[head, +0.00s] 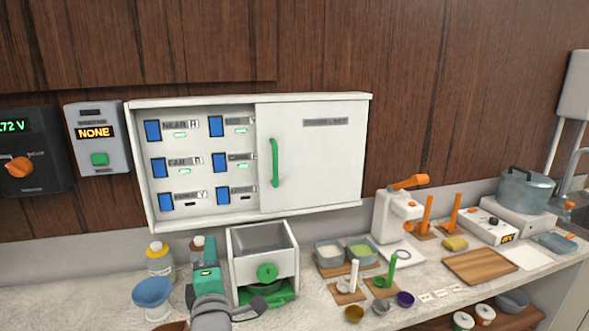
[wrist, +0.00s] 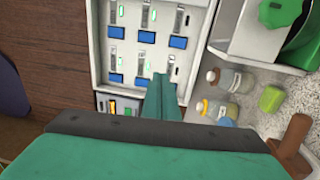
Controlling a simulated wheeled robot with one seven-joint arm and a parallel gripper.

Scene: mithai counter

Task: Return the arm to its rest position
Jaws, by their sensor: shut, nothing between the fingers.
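My gripper (head: 209,250) is at the lower left of the head view, above the counter, in front of the wall cabinet and left of the white box with a green knob. In the wrist view its two green fingers (wrist: 161,98) are together with nothing between them. They point toward the open left part of the cabinet (wrist: 188,70), whose blue switches show beyond them. My wrist and part of my arm show below the gripper in the head view. Whether the fingers touch anything is not shown, but they look clear of the cabinet.
The white box (head: 265,268) stands close to the gripper's right. A yellow-capped bottle (head: 159,258) and a blue bowl (head: 152,292) stand to its left. Trays, a white dispenser (head: 392,218), a cutting board (head: 480,266) and a pot (head: 525,190) fill the counter farther right.

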